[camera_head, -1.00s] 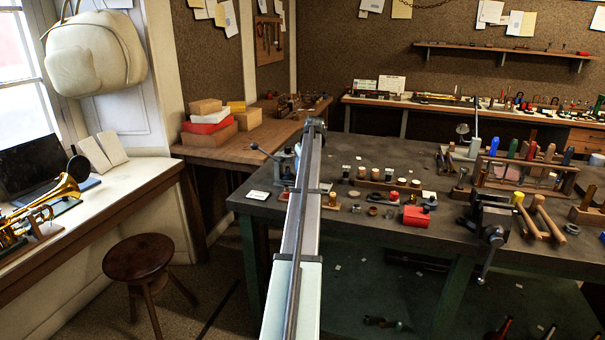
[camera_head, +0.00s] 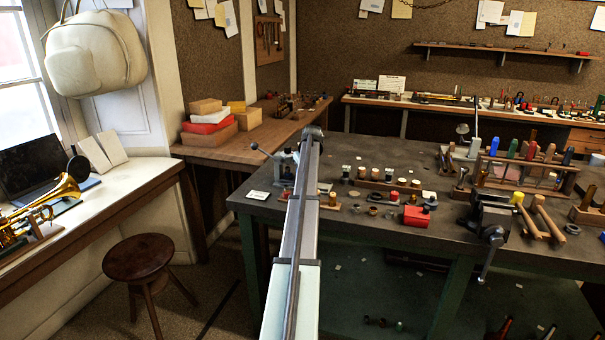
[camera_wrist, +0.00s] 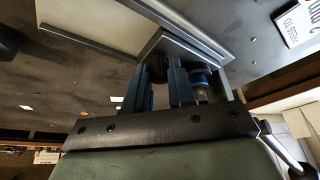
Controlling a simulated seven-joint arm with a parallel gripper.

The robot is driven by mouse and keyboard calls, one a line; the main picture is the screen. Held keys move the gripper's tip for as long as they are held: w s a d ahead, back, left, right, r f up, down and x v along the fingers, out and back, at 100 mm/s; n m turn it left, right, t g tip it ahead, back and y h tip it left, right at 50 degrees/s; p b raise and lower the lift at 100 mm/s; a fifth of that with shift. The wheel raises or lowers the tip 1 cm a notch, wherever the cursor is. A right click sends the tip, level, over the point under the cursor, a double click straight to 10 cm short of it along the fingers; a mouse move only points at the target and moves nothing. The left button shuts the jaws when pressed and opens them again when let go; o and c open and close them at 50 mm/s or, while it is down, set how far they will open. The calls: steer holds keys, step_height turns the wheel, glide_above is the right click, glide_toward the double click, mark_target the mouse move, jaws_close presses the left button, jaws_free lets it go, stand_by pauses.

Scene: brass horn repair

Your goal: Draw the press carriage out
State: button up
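The press (camera_head: 286,168) stands at the left end of the dark bench, a blue-grey body with a lever handle to its left. In the head view my arm hides its right side and my gripper. In the wrist view my gripper (camera_wrist: 159,84) has two blue-grey fingers, apart from each other. A dark ridged round part (camera_wrist: 158,68) shows between their tips; whether they touch it is unclear. A grey metal frame (camera_wrist: 190,42), seemingly of the press, lies just beyond the tips. A blue and brass-coloured cylinder (camera_wrist: 200,80) is right of the fingers. I cannot make out the carriage clearly.
Small parts, a red box (camera_head: 416,216) and a vise (camera_head: 490,222) stand to the right. A stool (camera_head: 140,258) is on the floor at left.

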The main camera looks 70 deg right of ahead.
jaws_close()
steer(key=s, duration=1)
steer(key=shift+s, duration=0.3)
steer(key=shift+o, duration=1.3)
jaws_free()
steer(key=shift+s, duration=0.1)
steer(key=shift+o, duration=1.2)
steer(key=shift+r, duration=0.1)
